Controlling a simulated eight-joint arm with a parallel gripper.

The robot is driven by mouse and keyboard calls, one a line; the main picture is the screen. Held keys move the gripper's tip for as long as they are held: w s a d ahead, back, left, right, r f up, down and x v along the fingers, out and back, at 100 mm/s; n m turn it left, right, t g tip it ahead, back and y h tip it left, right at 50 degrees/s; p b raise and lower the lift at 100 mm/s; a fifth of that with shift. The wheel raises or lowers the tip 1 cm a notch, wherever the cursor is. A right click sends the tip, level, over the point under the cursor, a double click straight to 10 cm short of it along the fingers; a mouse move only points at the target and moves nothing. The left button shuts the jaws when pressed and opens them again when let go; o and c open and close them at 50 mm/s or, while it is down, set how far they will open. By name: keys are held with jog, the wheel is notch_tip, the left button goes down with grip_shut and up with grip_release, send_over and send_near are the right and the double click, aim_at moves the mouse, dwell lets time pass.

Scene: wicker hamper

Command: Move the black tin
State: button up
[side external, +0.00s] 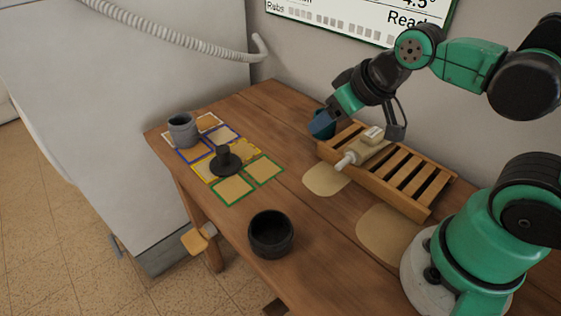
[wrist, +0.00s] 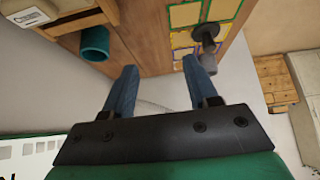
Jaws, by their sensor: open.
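The black tin (side external: 270,238), a round open-topped pot, stands upright on the wooden table near its front edge in the side view. I cannot make it out in the wrist view. My gripper (side external: 324,128) is far from it, over the back of the table by the slatted rack. In the wrist view my gripper (wrist: 160,66) shows two blue fingers spread apart with nothing between them.
A teal cup (wrist: 95,42) is beside the fingers in the wrist view. The slatted wooden rack (side external: 412,206) holds a pale bottle-like object (side external: 362,148). A black knobbed piece (side external: 224,162) and grey cup (side external: 183,131) stand on coloured squares. Bare table surrounds the tin.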

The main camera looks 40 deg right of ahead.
jog(key=shift+a, duration=0.25)
jog(key=c, duration=0.6)
jog(key=a+n+g, duration=0.1)
jog(key=a+n, duration=0.2)
jog(key=w+a+n+g+y, duration=0.1)
jog(key=a+n, duration=0.2)
jog(key=a, duration=0.1)
jog(key=a+n+g, duration=0.2)
jog(key=a+n, duration=0.1)
jog(key=a, duration=0.1)
jog(key=shift+w+a+r+n, duration=0.15)
jog(key=shift+a+r+n, duration=0.1)
jog(key=shift+n, duration=0.05)
grip_shut()
jog(key=s+a+f+n+g+h, duration=0.1)
jog(key=s+a+f+n+g, duration=0.15)
jog(key=a+n, duration=0.75)
jog(key=shift+m+g, duration=0.35)
jog(key=shift+m, duration=0.35)
jog(key=shift+s+d+f, duration=0.15)
jog(key=shift+d+f, duration=0.35)
jog(key=shift+f, duration=1.15)
jog(key=shift+s+d+f, duration=0.15)
jog(key=shift+d+f, duration=0.3)
jog(key=shift+f, duration=1.25)
jog(key=shift+s+d+f, duration=0.15)
jog(key=shift+d+f, duration=0.35)
jog(key=shift+f, duration=1.15)
